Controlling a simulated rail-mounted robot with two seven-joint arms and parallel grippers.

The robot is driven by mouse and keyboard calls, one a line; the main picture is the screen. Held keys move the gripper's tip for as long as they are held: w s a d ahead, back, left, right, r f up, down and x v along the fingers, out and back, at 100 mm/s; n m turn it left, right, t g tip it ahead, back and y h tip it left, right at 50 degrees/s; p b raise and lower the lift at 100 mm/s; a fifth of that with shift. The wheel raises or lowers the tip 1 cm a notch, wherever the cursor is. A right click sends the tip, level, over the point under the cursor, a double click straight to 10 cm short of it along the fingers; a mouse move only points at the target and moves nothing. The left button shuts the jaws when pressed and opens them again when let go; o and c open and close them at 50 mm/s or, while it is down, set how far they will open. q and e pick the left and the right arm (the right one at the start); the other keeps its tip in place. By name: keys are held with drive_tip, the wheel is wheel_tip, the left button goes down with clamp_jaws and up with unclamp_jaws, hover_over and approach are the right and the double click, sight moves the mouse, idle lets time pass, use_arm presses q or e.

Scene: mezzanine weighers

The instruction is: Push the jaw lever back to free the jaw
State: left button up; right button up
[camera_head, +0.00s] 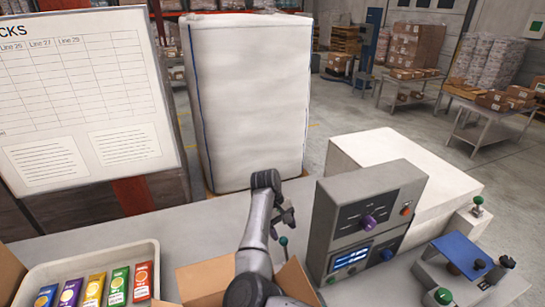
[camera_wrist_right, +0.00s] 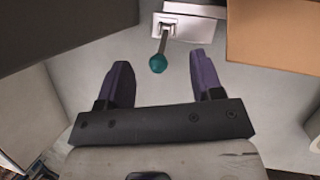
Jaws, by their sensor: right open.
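A lever with a teal ball knob (camera_wrist_right: 157,64) shows in the right wrist view, on a thin stem rising from a slotted pale plate (camera_wrist_right: 196,25). The same teal knob (camera_head: 283,241) shows small in the head view, left of the grey control box. My right gripper (camera_wrist_right: 160,60) is open and empty, its purple fingers spread on either side of the knob in the picture. I cannot tell how near the knob is in depth. In the head view my right gripper (camera_head: 287,217) is just above the knob. The jaw cannot be made out. My left gripper is not in view.
The grey control box (camera_head: 345,220) stands close on the right. A cardboard box (camera_head: 207,281) is beside my arm. A tray (camera_head: 147,255) of colourful packets is at left. A blue-topped device (camera_head: 460,254) is at far right. A tall wrapped stack (camera_head: 250,100) stands behind.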

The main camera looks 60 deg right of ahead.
drive_tip(key=w+d+r+n+t+h, duration=0.1)
drive_tip(key=w+d+r+h, duration=0.15)
drive_tip(key=d+h, duration=0.3)
drive_tip(key=w+d+r+n+t+h, duration=0.1)
drive_tip(key=w+d+r+h, duration=0.1)
drive_tip(key=d+r+h, duration=0.4)
drive_tip(key=w+d+r+n+t+h, duration=0.2)
drive_tip(key=w+r+n+t+h, duration=0.4)
drive_tip(key=w+n, duration=0.3)
drive_tip(key=shift+w+d+r, duration=0.15)
drive_tip(key=shift+w+r, duration=0.05)
drive_tip(key=shift+w, duration=0.05)
idle(0.4)
